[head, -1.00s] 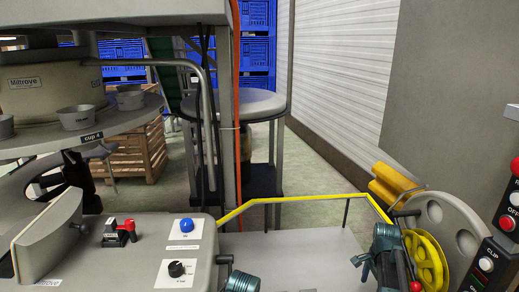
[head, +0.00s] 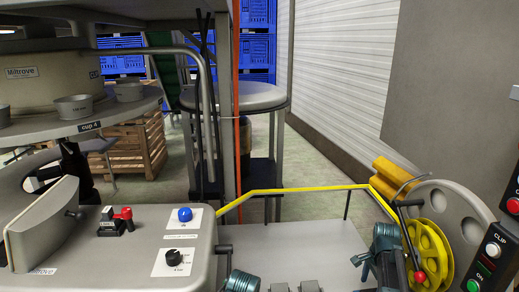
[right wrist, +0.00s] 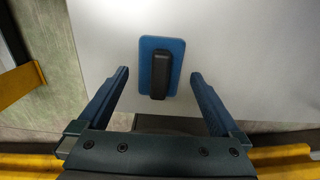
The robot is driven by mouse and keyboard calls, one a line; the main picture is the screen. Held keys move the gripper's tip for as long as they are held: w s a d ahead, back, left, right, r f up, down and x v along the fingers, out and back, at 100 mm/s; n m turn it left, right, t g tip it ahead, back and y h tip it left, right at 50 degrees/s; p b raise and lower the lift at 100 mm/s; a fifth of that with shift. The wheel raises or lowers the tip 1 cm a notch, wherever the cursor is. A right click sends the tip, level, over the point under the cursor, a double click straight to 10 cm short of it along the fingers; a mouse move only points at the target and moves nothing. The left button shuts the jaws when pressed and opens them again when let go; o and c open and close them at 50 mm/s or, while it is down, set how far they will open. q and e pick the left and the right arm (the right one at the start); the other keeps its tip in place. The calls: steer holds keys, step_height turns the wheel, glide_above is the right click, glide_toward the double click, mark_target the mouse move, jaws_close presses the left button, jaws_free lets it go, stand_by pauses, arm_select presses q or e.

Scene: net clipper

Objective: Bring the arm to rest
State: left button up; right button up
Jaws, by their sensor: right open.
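My right gripper (right wrist: 159,75) shows in the right wrist view with its two dark blue fingers spread apart. Nothing is held between them. Beyond the fingers, a blue pad with a black handle (right wrist: 160,68) lies on a pale grey surface (right wrist: 225,50). I cannot tell whether the fingers touch that surface. My left gripper is not in view.
In the head view, a yellow rail (head: 300,189) runs behind the grey worktop (head: 305,255). A yellow reel (head: 428,252) and a clip control panel (head: 487,258) stand at the right. A round carousel with cups (head: 75,107) is at the left. The worktop's middle looks clear.

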step_height(320, 180, up, 7)
steer(key=p, duration=0.6)
steer(key=shift+r, duration=0.15)
steer(key=shift+a+r+p, duration=0.4)
steer(key=shift+r+p, duration=0.25)
steer(key=shift+p, duration=0.2)
steer(key=shift+s, duration=0.15)
